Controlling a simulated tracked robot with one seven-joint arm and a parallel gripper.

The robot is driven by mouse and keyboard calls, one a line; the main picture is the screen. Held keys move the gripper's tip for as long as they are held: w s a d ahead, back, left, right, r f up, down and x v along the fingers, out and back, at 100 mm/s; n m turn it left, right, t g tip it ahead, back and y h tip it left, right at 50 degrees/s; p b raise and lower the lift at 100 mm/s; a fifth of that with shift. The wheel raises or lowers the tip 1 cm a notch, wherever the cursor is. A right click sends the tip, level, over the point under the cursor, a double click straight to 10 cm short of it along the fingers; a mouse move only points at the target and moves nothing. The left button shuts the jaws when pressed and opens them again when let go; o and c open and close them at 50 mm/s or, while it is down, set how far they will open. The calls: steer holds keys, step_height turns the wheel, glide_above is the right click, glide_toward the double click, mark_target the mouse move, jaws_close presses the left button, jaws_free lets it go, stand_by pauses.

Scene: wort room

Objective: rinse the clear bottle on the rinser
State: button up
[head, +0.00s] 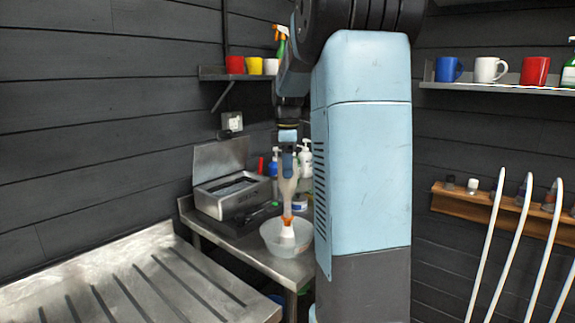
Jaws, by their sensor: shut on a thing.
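The clear bottle (288,188) hangs upside down from my gripper (288,160), narrowing toward its lower end. My gripper is shut on its upper part. The rinser (269,238), a translucent bowl with an orange and white centre piece (287,230), stands on the metal bench below. The bottle's lower end is right above the orange part, and I cannot tell whether they touch. My arm hides what lies to the right of the bowl.
A metal box with its lid open (231,190) stands left of the rinser. Pump bottles (304,158) stand close behind my gripper. A ridged metal drainboard (130,285) fills the front left. Shelves with mugs (491,69) and white curved rods (511,240) are at right.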

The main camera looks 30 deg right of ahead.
steer(key=shift+f, duration=0.95)
steer(key=shift+r, duration=1.1)
